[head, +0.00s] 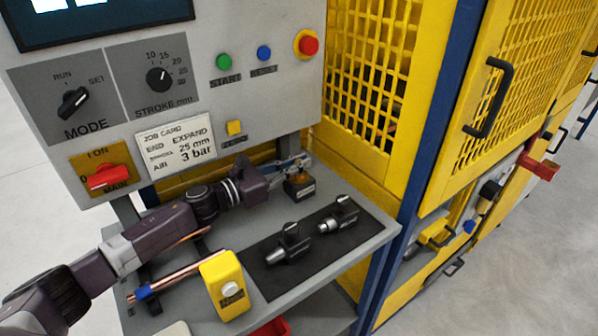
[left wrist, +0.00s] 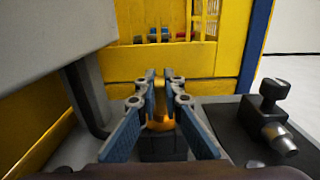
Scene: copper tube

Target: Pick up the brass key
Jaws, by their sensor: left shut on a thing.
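The brass key (left wrist: 160,108) stands upright between the fingers of my left gripper (left wrist: 163,84) in the left wrist view, its lower part widening just above a dark block (left wrist: 163,147). My left gripper (head: 303,160) is shut on it. In the head view the brass part (head: 298,178) shows small below the fingertips, at the top of the dark block (head: 301,190). I cannot tell whether the key is still seated in the block. My right gripper is not in view.
The block stands at the back of a grey shelf (head: 345,262). Two dark metal tools (head: 288,244) lie on a black mat (head: 270,283). A yellow box (head: 226,285) and copper tubes (head: 172,284) are in front. A control panel (head: 235,105) stands behind; yellow mesh (head: 370,75) is at right.

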